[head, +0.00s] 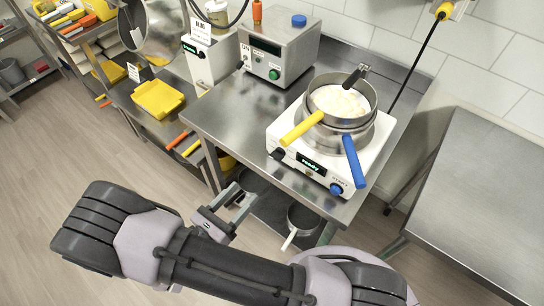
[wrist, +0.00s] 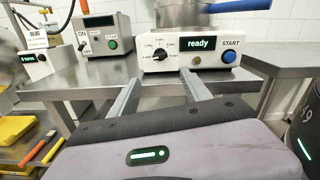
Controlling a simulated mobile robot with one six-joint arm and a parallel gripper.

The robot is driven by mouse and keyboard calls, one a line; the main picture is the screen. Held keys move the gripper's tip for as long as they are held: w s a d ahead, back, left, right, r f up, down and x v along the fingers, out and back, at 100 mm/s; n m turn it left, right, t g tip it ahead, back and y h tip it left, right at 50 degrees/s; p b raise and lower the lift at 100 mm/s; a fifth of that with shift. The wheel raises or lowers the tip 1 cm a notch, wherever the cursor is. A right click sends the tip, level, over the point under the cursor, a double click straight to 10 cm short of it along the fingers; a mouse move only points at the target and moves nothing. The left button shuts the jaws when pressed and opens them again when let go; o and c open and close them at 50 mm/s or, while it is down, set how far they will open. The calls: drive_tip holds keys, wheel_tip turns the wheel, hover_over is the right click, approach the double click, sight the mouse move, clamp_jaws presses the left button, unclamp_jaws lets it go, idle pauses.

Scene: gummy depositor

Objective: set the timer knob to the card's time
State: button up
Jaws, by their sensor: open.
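The timer knob (wrist: 160,54) is a small black dial on the front of the white cooker (wrist: 212,66), ringed by minute marks too small to read surely. Its pointer's direction is unclear. It also shows at the cooker's left front corner in the head view (head: 278,154). The green display (wrist: 198,44) reads "ready". A card (wrist: 33,37) stands at the left; its small print is not legible, and it shows in the head view too (head: 201,31). My gripper (wrist: 160,84) is open and empty, in front of and below the knob, apart from it.
A blue START button (wrist: 229,56) and a small tan button (wrist: 197,59) sit right of the knob. Pots with yellow (head: 303,129) and blue (head: 353,161) handles stand on the cooker. A grey control box (head: 280,50) stands behind. The steel table's front edge (head: 250,170) lies near my gripper.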

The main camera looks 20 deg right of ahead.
sight(274, 159)
drive_tip(key=b+x, duration=0.2)
drive_tip(key=x, duration=1.2)
drive_tip(key=shift+w+d, duration=0.1)
drive_tip(key=shift+d, duration=0.1)
drive_tip(key=shift+c, duration=0.5)
clamp_jaws()
drive_tip(key=shift+m, duration=0.3)
drive_tip(key=m+b, duration=0.1)
drive_tip(key=m, duration=0.3)
drive_tip(key=shift+a+f, duration=0.1)
drive_tip(key=shift+w+m+b, duration=0.1)
drive_tip(key=shift+m+b, duration=0.45)
drive_tip(key=shift+m, duration=1.95)
